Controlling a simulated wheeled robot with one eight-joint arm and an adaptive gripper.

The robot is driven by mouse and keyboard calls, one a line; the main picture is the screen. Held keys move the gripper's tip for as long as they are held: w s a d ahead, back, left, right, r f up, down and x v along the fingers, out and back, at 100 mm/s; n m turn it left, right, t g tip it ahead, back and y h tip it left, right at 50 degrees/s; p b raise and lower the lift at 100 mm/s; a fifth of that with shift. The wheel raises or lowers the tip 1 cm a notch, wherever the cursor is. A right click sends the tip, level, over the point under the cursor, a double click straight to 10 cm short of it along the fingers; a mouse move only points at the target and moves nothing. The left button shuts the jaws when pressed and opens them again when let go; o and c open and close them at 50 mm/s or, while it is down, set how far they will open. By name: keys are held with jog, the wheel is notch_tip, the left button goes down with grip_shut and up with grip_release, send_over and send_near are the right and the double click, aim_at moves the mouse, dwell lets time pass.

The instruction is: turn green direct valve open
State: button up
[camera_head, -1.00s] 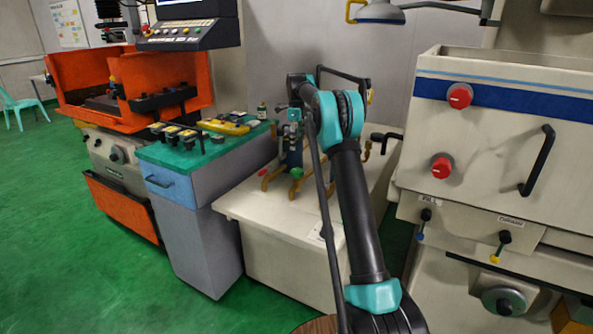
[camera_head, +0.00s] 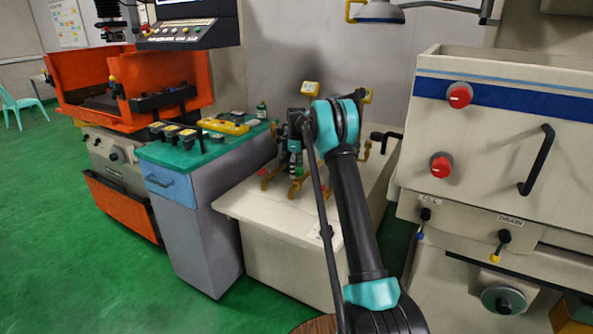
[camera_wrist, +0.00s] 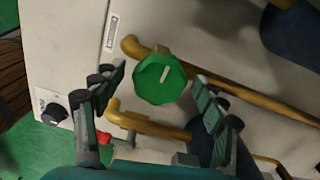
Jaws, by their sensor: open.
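The green valve knob (camera_wrist: 160,79) is faceted, with a short white mark on its face, in the middle of the wrist view. It sits by the ochre pipes over the white cabinet top. My gripper (camera_wrist: 159,77) is open, with one finger to the left and one to the right of the knob. Both fingers look apart from it; I cannot tell how deep the knob sits between them. In the head view my arm and the pipework partly hide the valve area, and the knob is hard to make out there.
Ochre pipes (camera_wrist: 255,90) run close beside the knob. A small red part (camera_wrist: 103,138) and a black dial (camera_wrist: 54,113) lie to the lower left. In the head view, the white cabinet (camera_head: 270,225) stands between the blue-grey drawer unit (camera_head: 200,215) and the machine with red knobs.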

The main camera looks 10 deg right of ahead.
jog(key=shift+c, duration=0.3)
jog(key=c, duration=1.1)
